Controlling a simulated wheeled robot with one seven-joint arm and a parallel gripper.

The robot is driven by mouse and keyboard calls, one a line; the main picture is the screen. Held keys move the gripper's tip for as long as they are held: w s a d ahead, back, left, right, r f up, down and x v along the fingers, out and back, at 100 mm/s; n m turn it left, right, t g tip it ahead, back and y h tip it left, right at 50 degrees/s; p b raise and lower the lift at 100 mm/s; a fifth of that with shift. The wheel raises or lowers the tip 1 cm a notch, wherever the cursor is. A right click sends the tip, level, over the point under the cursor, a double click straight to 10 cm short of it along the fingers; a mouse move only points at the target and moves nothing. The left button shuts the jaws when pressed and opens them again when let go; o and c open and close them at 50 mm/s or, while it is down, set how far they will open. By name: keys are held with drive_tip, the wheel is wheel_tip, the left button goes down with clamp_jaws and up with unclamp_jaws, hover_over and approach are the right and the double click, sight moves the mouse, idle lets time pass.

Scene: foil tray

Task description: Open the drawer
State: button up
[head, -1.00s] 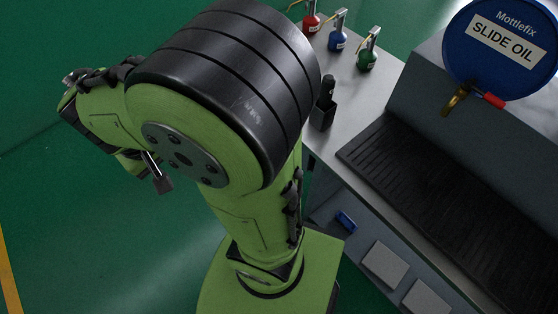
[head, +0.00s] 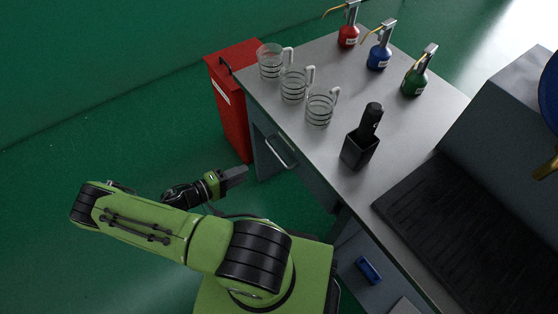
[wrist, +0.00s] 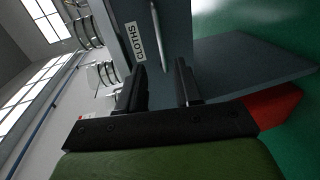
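The drawer front (wrist: 176,36) is grey-blue with a "CLOTHS" label (wrist: 135,42) and a silver bar handle (wrist: 157,36) in the wrist view. In the head view the handle (head: 281,153) shows under the bench's left edge; the drawer looks shut. My gripper (wrist: 159,78) is open in the wrist view, its two dark fingers apart with nothing between them. The handle lies ahead of the gap, apart from the fingertips. In the head view my gripper (head: 240,172) is left of the handle and a little lower in the picture.
The bench top (head: 315,58) holds glass mugs (head: 295,85), pump bottles (head: 378,55) and a black holder (head: 360,150). A red cabinet (head: 234,115) stands at the bench's far end. A blue item (head: 368,270) is lower right. Green floor (head: 90,120) is clear at left.

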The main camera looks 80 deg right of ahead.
sight(279, 157)
drive_tip(key=b+x, duration=0.1)
drive_tip(key=x, duration=1.4)
drive_tip(key=shift+s+d, duration=0.1)
drive_tip(key=shift+s, duration=0.15)
clamp_jaws()
